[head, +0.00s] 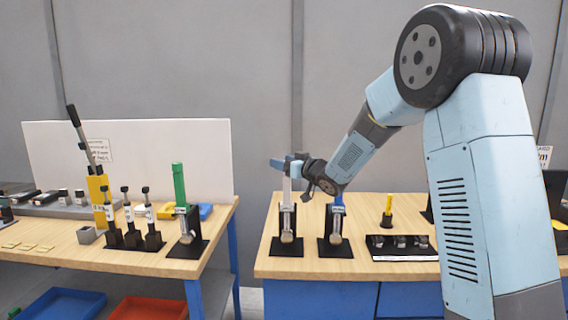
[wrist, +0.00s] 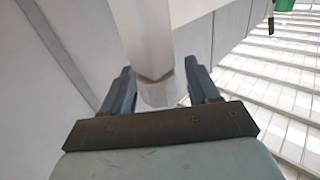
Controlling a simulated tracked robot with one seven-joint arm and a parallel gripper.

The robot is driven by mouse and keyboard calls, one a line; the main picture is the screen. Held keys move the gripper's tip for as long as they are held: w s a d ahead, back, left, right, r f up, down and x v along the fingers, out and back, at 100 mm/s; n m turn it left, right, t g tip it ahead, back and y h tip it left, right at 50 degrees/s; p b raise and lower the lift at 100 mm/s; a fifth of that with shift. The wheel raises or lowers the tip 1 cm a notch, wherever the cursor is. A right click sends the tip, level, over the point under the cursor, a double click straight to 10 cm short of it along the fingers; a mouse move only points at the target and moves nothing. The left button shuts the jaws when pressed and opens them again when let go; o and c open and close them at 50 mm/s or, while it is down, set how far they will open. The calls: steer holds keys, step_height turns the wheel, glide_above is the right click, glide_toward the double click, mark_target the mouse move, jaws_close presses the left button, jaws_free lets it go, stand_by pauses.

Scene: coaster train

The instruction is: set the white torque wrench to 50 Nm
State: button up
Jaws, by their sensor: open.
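The white torque wrench (head: 287,190) stands upright in a black holder (head: 287,245) at the left end of the right-hand bench. My gripper (head: 287,164) is at the top of its handle, reaching in from the right. In the wrist view, the fingers of my gripper (wrist: 161,88) are open on either side of a pale faceted shaft, which looks like the white wrench (wrist: 143,40). Gaps show between shaft and fingers. The setting scale cannot be read in either view.
A blue wrench (head: 337,202) stands in its own holder just right of the white one, below my forearm. A yellow-handled tool (head: 388,205) and a black tray (head: 400,248) are farther right. A green wrench (head: 180,185) stands on the left bench, across a gap.

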steer(key=shift+w+a, duration=0.15)
steer(key=shift+w, duration=0.05)
steer(key=c, duration=1)
steer(key=shift+o, duration=0.2)
steer(key=shift+m+t+h, duration=0.5)
steer(key=shift+h, duration=0.1)
steer(key=shift+s+d+m+g+h, duration=0.15)
steer(key=shift+d+m+g+h, duration=0.35)
steer(key=shift+m+g+h, duration=2.45)
steer(key=shift+s+d+m+g+h, duration=0.1)
steer(key=shift+d+m+g+h, duration=0.25)
steer(key=shift+m+h, duration=5.2)
steer(key=shift+s+d+m+g+h, duration=0.15)
steer(key=shift+d+m+g+h, duration=0.45)
steer(key=shift+m+g+h, duration=3.35)
steer(key=n+t+h, duration=0.2)
steer(key=t+h, duration=0.1)
steer(key=t, duration=0.1)
steer(key=shift+h, duration=0.35)
